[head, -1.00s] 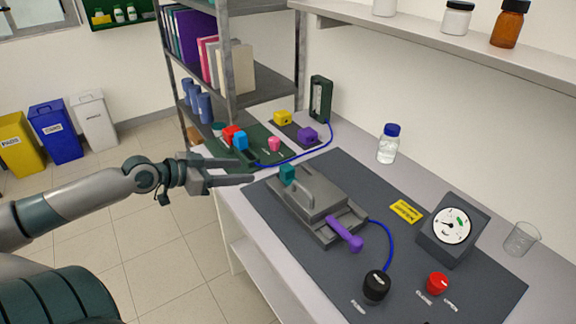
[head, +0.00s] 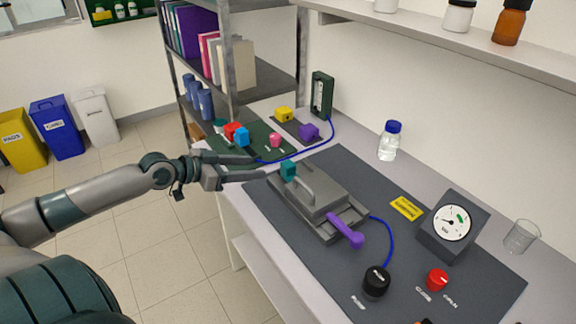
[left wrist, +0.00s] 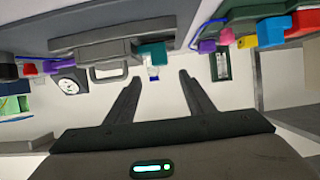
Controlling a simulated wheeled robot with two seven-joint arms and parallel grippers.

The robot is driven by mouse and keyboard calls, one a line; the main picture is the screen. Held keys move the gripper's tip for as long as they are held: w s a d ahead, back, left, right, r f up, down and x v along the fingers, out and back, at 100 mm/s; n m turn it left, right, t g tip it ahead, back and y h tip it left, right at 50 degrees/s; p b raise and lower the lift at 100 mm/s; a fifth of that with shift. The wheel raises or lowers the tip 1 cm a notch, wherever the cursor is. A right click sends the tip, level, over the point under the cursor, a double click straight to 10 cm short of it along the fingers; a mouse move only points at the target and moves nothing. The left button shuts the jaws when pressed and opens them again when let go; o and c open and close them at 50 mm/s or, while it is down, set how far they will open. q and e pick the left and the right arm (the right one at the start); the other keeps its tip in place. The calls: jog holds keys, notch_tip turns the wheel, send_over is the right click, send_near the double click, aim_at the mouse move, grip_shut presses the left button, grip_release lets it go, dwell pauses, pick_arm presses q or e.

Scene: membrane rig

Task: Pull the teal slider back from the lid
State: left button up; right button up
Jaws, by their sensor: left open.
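The teal slider (head: 288,170) is a small block at the far left end of the grey lid (head: 314,190), which has a raised handle. It also shows in the left wrist view (left wrist: 151,53), beyond my fingertips and near the lid's handle. My left gripper (head: 262,167) is open and empty. Its fingers point right toward the teal slider, with a small gap that looks free of contact. The fingers show apart in the left wrist view (left wrist: 158,78). A purple lever (head: 346,231) sits at the near end of the rig. My right gripper is not in view.
A gauge box (head: 449,226), black pump knob (head: 376,281) and red knob (head: 437,279) stand on the dark mat. A blue-capped bottle (head: 389,142) stands behind. A green panel with coloured blocks (head: 274,140) lies beyond the gripper. A metal shelf rack (head: 232,75) stands behind.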

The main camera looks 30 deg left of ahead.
aim_at(283, 165)
pick_arm(q)
jog(key=p+x, duration=0.3)
jog(key=x, duration=0.9)
jog(key=shift+w+d+f+p, duration=0.1)
jog(key=shift+w+d+p, duration=0.1)
jog(key=shift+w+p, duration=0.15)
jog(key=shift+w+d+f, duration=0.25)
jog(key=shift+w+f, duration=0.15)
jog(key=shift+w, duration=0.1)
